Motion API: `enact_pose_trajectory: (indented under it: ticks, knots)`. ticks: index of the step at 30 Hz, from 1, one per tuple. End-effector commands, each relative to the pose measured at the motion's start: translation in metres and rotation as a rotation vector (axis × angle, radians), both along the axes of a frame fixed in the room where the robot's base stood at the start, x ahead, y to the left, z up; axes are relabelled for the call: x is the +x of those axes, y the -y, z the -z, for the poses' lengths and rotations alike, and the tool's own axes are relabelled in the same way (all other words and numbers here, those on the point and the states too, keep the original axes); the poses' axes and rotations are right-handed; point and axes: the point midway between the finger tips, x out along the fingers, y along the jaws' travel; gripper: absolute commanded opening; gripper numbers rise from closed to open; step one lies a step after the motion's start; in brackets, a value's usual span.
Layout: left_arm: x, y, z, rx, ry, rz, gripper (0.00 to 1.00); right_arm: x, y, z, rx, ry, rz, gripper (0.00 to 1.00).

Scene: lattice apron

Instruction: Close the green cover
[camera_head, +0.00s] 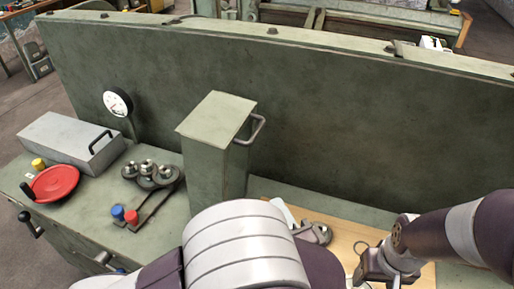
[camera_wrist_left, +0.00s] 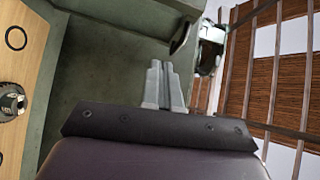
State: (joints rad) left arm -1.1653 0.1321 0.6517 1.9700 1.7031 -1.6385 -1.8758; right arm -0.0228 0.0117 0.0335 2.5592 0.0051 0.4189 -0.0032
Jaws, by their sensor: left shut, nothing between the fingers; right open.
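A tall green box (camera_head: 215,168) stands on the bench, with a flat, lighter green cover (camera_head: 217,117) across its top. A grey bar handle (camera_head: 258,130) shows at its right side. The cover looks slightly tilted; I cannot tell how far it is from closed. My left arm fills the bottom middle of the head view and hides its own gripper. In the left wrist view, my left gripper (camera_wrist_left: 163,86) is shut and empty, with a dull green surface behind it. My right gripper (camera_head: 378,272) is open at the lower right, over the wooden board and away from the box.
A green panel (camera_head: 320,120) rises behind the box. To the left are a grey case (camera_head: 72,142), a red disc (camera_head: 54,182), a dial gauge (camera_head: 117,103) and metal knobs (camera_head: 150,174). A wooden board (camera_head: 345,232) with metal parts (camera_head: 315,232) lies right of the box.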

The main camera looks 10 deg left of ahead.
Motion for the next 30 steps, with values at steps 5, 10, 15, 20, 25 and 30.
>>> enact_pose_trajectory:
  ticks: [5,10,15,20,25,30]
  knots:
    - [-0.001,-0.009,-0.014,0.164,-0.029,-0.046,0.00,0.000,0.000,-0.001,0.000,0.000,0.000,0.64]
    - [0.019,-0.024,-0.016,0.166,-0.032,-0.048,0.00,0.000,0.000,-0.004,0.000,0.000,0.000,0.64]
    - [0.051,-0.045,-0.019,0.164,-0.032,-0.048,0.00,0.000,0.000,-0.008,0.000,0.000,0.000,0.64]
    - [0.079,-0.064,-0.021,0.163,-0.033,-0.048,0.00,0.000,0.000,-0.012,0.000,0.000,0.000,0.64]
    - [0.084,-0.089,-0.024,0.163,-0.032,-0.044,0.00,0.000,0.000,-0.016,0.000,0.000,0.000,0.64]
    - [0.086,-0.100,-0.024,0.164,-0.031,-0.042,0.00,0.000,0.000,-0.017,0.000,0.000,0.000,0.64]
